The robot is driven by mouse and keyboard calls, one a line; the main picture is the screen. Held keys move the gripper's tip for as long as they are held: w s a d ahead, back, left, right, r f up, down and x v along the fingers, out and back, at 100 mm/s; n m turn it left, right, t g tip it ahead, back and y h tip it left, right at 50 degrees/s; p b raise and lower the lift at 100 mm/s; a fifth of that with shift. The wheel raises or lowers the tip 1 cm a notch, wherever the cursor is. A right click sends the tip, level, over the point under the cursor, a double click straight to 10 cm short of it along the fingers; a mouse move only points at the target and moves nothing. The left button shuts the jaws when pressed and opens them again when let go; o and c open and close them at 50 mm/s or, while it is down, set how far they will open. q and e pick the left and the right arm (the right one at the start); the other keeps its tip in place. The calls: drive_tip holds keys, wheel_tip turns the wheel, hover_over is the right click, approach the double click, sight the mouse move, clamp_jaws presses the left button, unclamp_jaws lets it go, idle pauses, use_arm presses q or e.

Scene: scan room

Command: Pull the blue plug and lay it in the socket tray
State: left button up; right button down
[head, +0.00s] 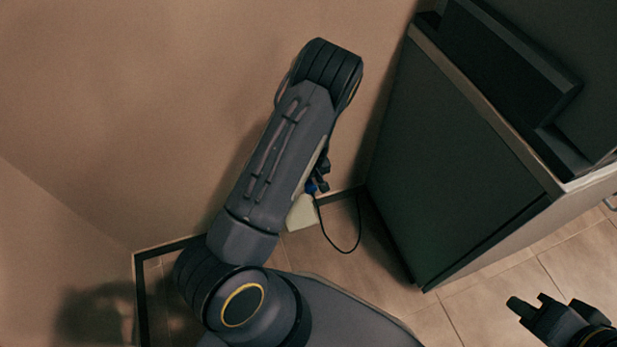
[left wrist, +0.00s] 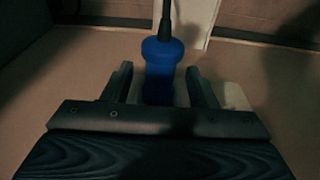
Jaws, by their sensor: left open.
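The blue plug (head: 311,187) shows as a small patch low by the wall, mostly hidden by my left arm. In the left wrist view the blue plug (left wrist: 160,68) stands between the two fingers of my left gripper (left wrist: 160,88), with a dark cord at its far end. My left gripper (head: 321,176) is open around the plug; contact cannot be told. A cream-white piece (head: 302,214) lies just below the plug; I cannot tell whether it is the socket tray. My right gripper (head: 530,302) is at the lower right, fingers apart and empty.
A black cord (head: 358,235) loops from the plug over the tiled floor. A dark cabinet (head: 460,165) with a pale edge stands right of my left arm. The beige wall (head: 150,110) is close behind the arm.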

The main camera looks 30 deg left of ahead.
sight(312, 189)
use_arm(q)
drive_tip(key=c, duration=1.1)
drive_tip(key=shift+s+d, duration=0.1)
drive_tip(key=shift+s+d, duration=0.15)
drive_tip(key=shift+s+d, duration=0.8)
drive_tip(key=shift+d, duration=0.2)
drive_tip(key=shift+s, duration=0.1)
drive_tip(key=shift+s+d+p, duration=0.3)
drive_tip(key=shift+s+d, duration=0.1)
drive_tip(key=shift+d, duration=0.15)
drive_tip(key=shift+s+d, duration=0.1)
